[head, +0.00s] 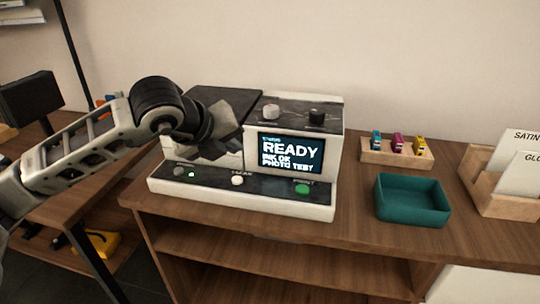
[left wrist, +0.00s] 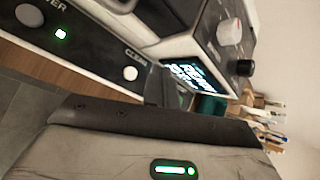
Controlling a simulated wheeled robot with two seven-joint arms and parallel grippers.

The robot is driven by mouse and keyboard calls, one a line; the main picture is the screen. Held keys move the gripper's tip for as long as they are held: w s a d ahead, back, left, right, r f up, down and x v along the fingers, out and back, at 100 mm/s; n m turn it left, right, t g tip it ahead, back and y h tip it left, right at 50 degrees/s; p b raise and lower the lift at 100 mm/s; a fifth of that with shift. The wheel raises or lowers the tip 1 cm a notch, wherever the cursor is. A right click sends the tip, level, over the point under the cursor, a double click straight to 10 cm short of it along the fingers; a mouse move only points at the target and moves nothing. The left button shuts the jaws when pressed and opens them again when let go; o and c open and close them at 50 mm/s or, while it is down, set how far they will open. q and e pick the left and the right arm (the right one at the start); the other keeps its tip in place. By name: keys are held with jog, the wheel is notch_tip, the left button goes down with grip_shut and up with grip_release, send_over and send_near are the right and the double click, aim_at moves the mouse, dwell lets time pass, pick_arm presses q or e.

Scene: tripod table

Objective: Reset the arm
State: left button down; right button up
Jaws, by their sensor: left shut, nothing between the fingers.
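My left arm reaches in from the left in the head view, and its left gripper (head: 222,132) is in front of the printer's left half. The gripper is shut and empty. Whether it touches the printer (head: 244,185) is hard to tell. The printer is a white and dark box with a lit screen (head: 290,152) reading READY, INK OK, PHOTO TEST. The left wrist view shows the printer's white "CLEAN" button (left wrist: 131,73) and a small lit green light (left wrist: 60,34) close by. My right gripper does not show.
The printer stands on a wooden desk (head: 355,235). To its right are a wooden rack (head: 378,157) with three coloured cartridges, an empty teal tray (head: 412,217) and a wooden card holder (head: 485,190). A black pole stands behind at the left, and a lower side table holds a yellow object.

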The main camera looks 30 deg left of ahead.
pick_arm(q)
jog(key=shift+d, duration=0.1)
jog(key=s+d+f+m+g+h+p, duration=0.1)
jog(key=s+d+f+h, duration=0.15)
jog(key=d, duration=0.25)
jog(key=s+d+f+m+g+h, duration=0.1)
jog(key=d+h, duration=0.2)
jog(key=d, duration=0.2)
jog(key=s+d+r+n+h+p, duration=0.1)
jog(key=s+d+r+h, duration=0.15)
jog(key=d+h, duration=0.3)
jog(key=s+d+r+n+h+p, duration=0.2)
jog(key=s+d+h, duration=0.1)
jog(key=d+h, duration=0.25)
jog(key=w+a+f+n+t+y+p, duration=0.2)
jog(key=a+f+n+t+y, duration=0.3)
jog(key=n+t+y, duration=0.85)
jog(key=s+f+n+g, duration=0.5)
jog(key=f, duration=0.3)
jog(key=s+f+n+g+p, duration=0.1)
jog(key=s+f+n+g, duration=0.4)
jog(key=f+n, duration=0.1)
jog(key=shift+f+p, duration=0.3)
jog(key=shift+f, duration=0.55)
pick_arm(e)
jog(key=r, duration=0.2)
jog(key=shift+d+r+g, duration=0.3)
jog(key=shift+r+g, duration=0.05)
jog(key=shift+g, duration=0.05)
